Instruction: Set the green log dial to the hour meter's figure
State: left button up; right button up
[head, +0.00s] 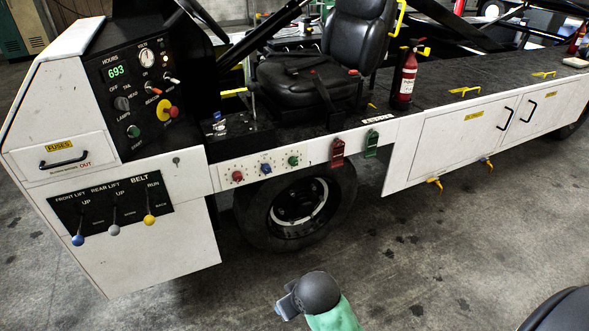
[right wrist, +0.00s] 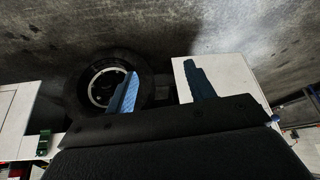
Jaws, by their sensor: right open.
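The hour meter (head: 116,71) on the black panel shows 693 in green digits. The green log dial (head: 293,160) is the rightmost of three small dials on the white side strip, above the wheel. Its pointer and marks are too small to read. My right gripper (right wrist: 160,68) is open and empty in the right wrist view, its two blue fingers spread wide. The wheel (right wrist: 108,84) and a white panel show beyond the fingers. The green dial cannot be made out there. My left gripper is not in view.
A red dial (head: 237,176) and a blue dial (head: 265,168) sit left of the green one. A red tag-like fitting (head: 337,153) and a green one (head: 371,143) hang to its right. Lift and belt levers (head: 114,229) stick out at left. The floor in front is clear.

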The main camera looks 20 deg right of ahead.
jog(key=w+d+t+b, duration=0.1)
jog(key=w+d+b, duration=0.15)
jog(key=w, duration=0.55)
jog(key=w+d+t+b, duration=0.1)
jog(key=w+d, duration=0.3)
jog(key=w, duration=0.5)
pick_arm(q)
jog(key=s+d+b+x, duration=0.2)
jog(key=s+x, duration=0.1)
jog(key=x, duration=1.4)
pick_arm(e)
jog(key=t+h, duration=0.1)
jog(key=t, duration=1)
send_near(295, 164)
jog(key=w, duration=0.2)
jog(key=shift+m, duration=0.4)
jog(key=w, duration=0.5)
jog(key=shift+w+a+r, duration=0.1)
jog(key=shift+w+r, duration=0.1)
jog(key=shift+r, duration=0.05)
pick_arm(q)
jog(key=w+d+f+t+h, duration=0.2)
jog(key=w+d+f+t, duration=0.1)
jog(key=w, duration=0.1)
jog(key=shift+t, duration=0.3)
pick_arm(e)
jog(key=shift+w, duration=0.85)
